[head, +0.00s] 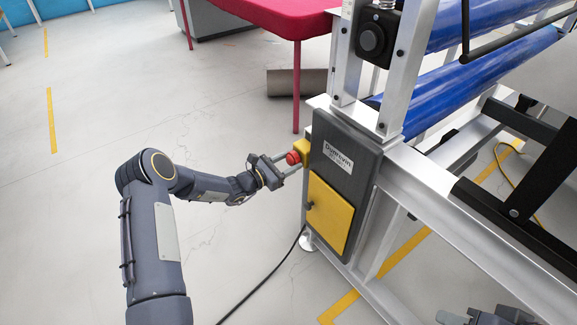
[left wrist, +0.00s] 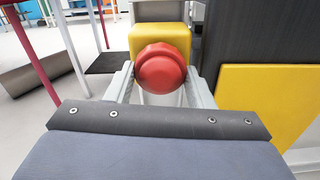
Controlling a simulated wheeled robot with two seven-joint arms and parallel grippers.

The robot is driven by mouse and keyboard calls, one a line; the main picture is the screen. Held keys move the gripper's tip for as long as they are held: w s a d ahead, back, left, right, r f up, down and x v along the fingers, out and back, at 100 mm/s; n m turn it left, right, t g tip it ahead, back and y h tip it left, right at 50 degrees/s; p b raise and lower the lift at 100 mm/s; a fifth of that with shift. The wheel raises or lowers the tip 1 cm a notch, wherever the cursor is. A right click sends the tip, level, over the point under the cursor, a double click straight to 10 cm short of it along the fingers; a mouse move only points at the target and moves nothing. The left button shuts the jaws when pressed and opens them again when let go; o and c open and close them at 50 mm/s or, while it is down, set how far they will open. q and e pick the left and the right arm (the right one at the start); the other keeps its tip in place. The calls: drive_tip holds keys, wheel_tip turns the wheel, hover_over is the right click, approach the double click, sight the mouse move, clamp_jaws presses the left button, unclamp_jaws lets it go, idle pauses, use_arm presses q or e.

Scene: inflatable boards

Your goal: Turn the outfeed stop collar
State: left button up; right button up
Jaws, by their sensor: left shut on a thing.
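The outfeed stop collar is a round red mushroom head (head: 293,158) on a small yellow box (head: 303,147). The box sits on the side of a dark grey cabinet (head: 342,150). My left gripper (head: 288,163) reaches it from the left and is shut on the red head. In the left wrist view the red head (left wrist: 162,69) sits between the two pale fingers, with the yellow box (left wrist: 158,38) right behind it. My right gripper (head: 478,317) shows only in part at the bottom edge, and its jaws cannot be made out.
The cabinet has a yellow door (head: 329,212) and stands on a metal machine frame with blue rollers (head: 470,78). A black cable (head: 262,280) runs over the floor. A red table (head: 275,15) and a grey tube (head: 297,82) are behind. The floor at left is clear.

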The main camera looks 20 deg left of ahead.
use_arm(q)
drive_tip(key=shift+m+b, duration=1)
drive_tip(key=shift+m, duration=0.5)
drive_tip(key=o, duration=1)
drive_tip(key=p+v, duration=0.1)
drive_tip(key=v, duration=0.6)
drive_tip(key=shift+s+a, duration=0.25)
drive_tip(key=shift+s, duration=0.05)
